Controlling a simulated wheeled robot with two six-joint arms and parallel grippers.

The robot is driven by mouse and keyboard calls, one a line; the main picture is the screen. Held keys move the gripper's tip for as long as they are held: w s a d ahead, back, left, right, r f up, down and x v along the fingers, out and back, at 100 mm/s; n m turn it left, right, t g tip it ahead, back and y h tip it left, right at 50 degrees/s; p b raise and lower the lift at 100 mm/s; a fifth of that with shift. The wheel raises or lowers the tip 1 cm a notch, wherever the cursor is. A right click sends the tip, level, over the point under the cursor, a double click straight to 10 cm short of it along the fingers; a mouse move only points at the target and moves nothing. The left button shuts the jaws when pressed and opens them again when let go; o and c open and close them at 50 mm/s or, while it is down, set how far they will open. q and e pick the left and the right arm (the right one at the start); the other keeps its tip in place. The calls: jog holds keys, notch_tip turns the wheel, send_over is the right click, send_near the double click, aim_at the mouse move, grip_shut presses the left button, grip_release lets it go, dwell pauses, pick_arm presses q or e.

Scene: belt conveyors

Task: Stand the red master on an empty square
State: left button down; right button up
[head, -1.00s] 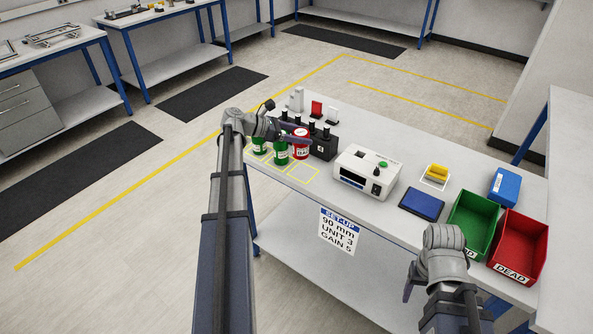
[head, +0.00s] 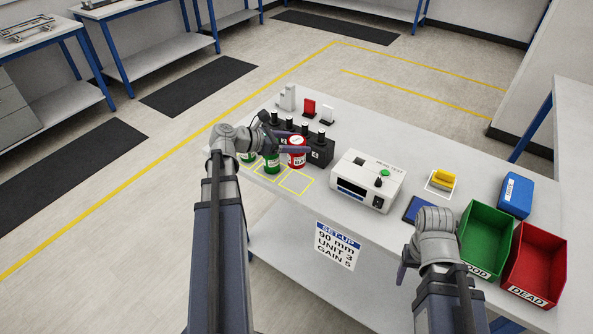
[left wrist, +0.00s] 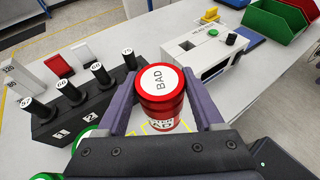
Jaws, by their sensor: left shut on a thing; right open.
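The red master (head: 297,153) is a red cylinder with a white top reading BAD. It also shows large and upright in the left wrist view (left wrist: 163,101). My left gripper (head: 290,146) is shut on it, one finger on each side. Its height above the bench is hard to tell. An empty yellow-outlined square (head: 296,181) lies in front of it. Two green masters, one nearer (head: 271,162) and one partly hidden by my left arm (head: 248,157), stand to its left. My right gripper (head: 403,266) is open, low at the bench's front edge.
A black block (head: 321,152) with numbered pegs stands just behind the red master. A white tester (head: 366,181) is to the right. Further right are a blue pad (head: 418,208), a yellow piece (head: 443,179), a green bin (head: 485,237) and a red bin (head: 536,263).

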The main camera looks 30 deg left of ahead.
aim_at(296, 163)
pick_arm(q)
notch_tip(296, 163, down, 5)
jog(key=b, duration=0.3)
jog(key=shift+r, duration=0.2)
jog(key=shift+b, duration=0.35)
notch_tip(296, 163, down, 4)
jog(key=b, duration=0.3)
jog(key=shift+r, duration=0.2)
jog(key=shift+f+b, duration=0.15)
jog(key=shift+b, duration=0.25)
grip_release()
